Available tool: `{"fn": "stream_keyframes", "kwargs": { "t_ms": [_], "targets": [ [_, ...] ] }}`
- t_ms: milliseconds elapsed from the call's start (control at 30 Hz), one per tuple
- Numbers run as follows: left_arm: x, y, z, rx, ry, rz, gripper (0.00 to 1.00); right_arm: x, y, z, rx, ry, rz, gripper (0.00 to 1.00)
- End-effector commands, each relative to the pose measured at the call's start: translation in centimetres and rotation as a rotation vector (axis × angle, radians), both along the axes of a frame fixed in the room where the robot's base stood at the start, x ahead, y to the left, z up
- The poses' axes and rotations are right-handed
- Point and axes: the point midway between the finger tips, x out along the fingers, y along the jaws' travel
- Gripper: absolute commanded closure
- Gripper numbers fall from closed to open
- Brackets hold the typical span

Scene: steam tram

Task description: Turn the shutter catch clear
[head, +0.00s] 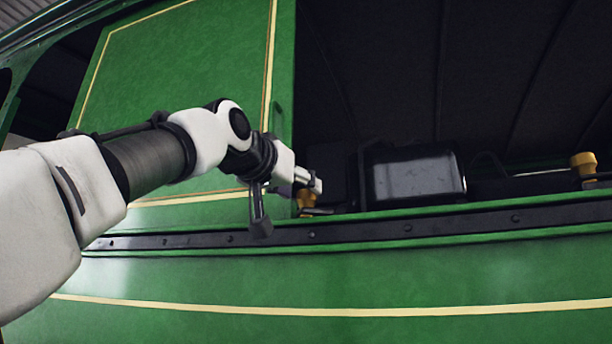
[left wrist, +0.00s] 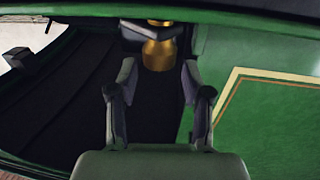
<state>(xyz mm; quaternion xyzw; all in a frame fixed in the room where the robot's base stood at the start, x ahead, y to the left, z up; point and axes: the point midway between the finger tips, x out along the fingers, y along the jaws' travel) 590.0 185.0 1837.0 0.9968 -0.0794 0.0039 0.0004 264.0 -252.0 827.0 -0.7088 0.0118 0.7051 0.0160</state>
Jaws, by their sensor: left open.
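A brass-coloured piece, which looks like the shutter catch (head: 306,199), sits on the dark ledge at the lower right corner of the green shutter panel (head: 190,90). My left gripper (head: 288,207) is open, with its fingers close to this catch and partly covering it. In the left wrist view the brass catch (left wrist: 158,55) shows between and just beyond the two spread fingertips (left wrist: 158,75), with a gap on each side. I cannot tell whether a finger touches it. My right gripper is in neither view.
A dark glossy box (head: 415,174) stands in the opening right of the catch. Another brass piece (head: 584,163) sits farther right. A dark riveted rail (head: 390,228) runs below along the green tram side (head: 350,285). The area in front of the side is clear.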

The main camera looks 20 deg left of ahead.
Motion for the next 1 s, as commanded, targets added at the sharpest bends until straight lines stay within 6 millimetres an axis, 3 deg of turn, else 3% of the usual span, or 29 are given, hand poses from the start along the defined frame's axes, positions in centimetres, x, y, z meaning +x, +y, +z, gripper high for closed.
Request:
{"fn": "stream_keyframes", "kwargs": {
  "t_ms": [33,133,500,533,633,667,1000],
  "targets": [
    [0.8,-0.2,0.9,0.000,0.006,-0.001,0.51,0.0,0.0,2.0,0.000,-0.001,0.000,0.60],
    [1.9,-0.3,0.7,0.000,0.005,-0.002,0.51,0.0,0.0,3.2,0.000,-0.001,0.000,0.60],
    [2.7,-0.4,-0.1,0.000,0.001,0.000,0.51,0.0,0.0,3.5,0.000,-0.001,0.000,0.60],
    [2.7,-0.4,-0.1,0.000,0.001,0.000,0.58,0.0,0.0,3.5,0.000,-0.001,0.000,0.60],
    [2.7,-0.4,-0.1,0.000,0.002,0.000,0.93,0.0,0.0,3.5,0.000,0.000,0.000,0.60],
    [2.7,-0.4,-0.1,0.000,0.002,0.000,0.97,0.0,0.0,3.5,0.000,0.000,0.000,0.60],
    [2.7,-0.4,-0.2,-0.003,0.001,-0.028,0.97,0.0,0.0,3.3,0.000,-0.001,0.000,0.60]
  ]
}}
